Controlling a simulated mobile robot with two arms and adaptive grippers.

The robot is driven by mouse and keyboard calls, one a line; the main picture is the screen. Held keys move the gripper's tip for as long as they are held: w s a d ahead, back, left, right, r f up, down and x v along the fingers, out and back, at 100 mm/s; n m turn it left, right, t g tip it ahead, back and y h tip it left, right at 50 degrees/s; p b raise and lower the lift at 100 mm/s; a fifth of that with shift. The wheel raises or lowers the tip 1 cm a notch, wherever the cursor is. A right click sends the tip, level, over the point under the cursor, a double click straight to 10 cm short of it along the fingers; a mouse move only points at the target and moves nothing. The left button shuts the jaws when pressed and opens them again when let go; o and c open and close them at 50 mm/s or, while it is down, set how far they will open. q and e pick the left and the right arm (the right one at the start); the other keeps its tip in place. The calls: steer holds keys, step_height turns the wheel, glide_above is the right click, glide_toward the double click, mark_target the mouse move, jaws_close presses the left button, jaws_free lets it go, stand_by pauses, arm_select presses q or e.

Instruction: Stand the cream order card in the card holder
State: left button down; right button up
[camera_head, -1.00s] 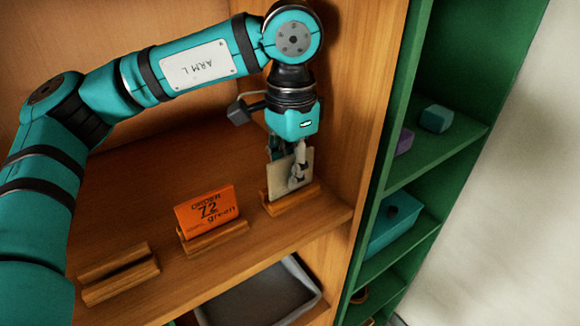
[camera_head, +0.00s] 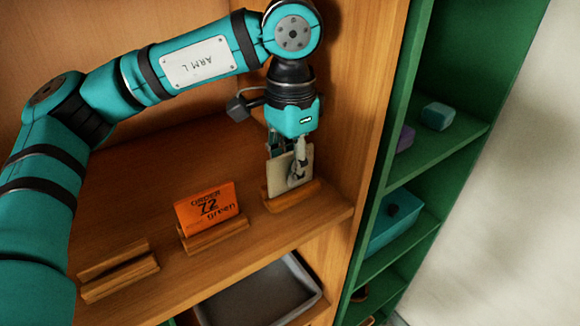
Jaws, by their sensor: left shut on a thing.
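The cream card (camera_head: 278,177) stands upright at the wooden card holder (camera_head: 292,199) at the right end of the shelf. Its lower edge is at the holder's slot; I cannot tell how deep it sits. My left gripper (camera_head: 297,168) points down from above and is shut on the cream card, its fingers covering part of the card's face. Another wooden holder (camera_head: 120,274) at the left is empty. My right gripper is not in view.
The holders stand along the front of a wooden shelf (camera_head: 160,180). A wooden side wall (camera_head: 350,110) rises close to the right of my gripper. A grey tray (camera_head: 262,295) lies below. Green shelving at the right holds a teal block (camera_head: 436,116), a purple block (camera_head: 405,138) and a teal box (camera_head: 391,225).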

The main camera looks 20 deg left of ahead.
arm_select(q)
steer(key=shift+f+b, duration=0.35)
steer(key=shift+b, duration=0.05)
steer(key=c, duration=1.4)
jaws_free()
steer(key=shift+o, duration=0.4)
steer(key=shift+o, duration=1.4)
steer(key=shift+r, duration=0.1)
